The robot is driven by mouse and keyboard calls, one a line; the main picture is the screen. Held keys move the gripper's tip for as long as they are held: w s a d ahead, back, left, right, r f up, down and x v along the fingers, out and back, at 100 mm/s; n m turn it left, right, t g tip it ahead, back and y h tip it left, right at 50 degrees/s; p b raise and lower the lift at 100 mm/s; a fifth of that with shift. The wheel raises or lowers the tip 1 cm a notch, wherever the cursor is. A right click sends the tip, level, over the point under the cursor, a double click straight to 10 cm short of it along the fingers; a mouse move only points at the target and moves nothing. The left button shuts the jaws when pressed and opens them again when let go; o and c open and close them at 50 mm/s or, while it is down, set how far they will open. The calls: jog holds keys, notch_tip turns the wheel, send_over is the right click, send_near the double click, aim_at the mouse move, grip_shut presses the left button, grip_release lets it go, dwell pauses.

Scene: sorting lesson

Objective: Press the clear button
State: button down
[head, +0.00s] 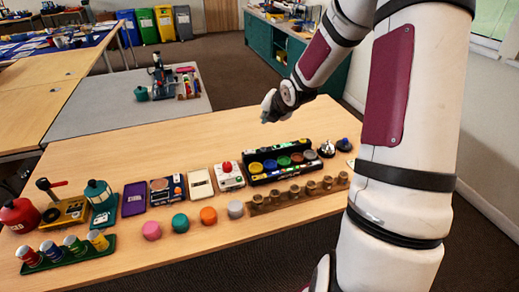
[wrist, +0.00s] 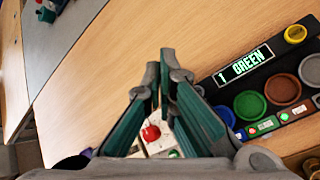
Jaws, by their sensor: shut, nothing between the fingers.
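A black sorting console (head: 265,180) stands on the wooden table in the head view, with a row of coloured round dishes. In the wrist view its lit display (wrist: 243,66) reads "1 GREEN". My gripper (head: 270,106) is shut and empty, above the table behind the console. Its fingertips show in the wrist view (wrist: 163,62).
A wooden rack of small cups (head: 300,193) stands before the console. Pink, teal, orange and grey pieces (head: 208,215) lie to its left. A bell (head: 327,149) stands at its right. The table behind the console is bare. A grey table (head: 120,110) stands beyond.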

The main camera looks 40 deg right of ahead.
aim_at(265, 148)
jog(key=shift+f, duration=0.1)
notch_tip(265, 148, down, 9)
jog(key=b, duration=0.7)
dwell(1.5)
jog(key=shift+f+b, duration=0.25)
jog(key=shift+b, duration=0.1)
jog(key=shift+f+b, duration=0.4)
jog(key=shift+f, duration=0.05)
dwell(0.6)
dwell(0.3)
jog(key=shift+r+p, duration=0.7)
jog(key=shift+r, duration=0.2)
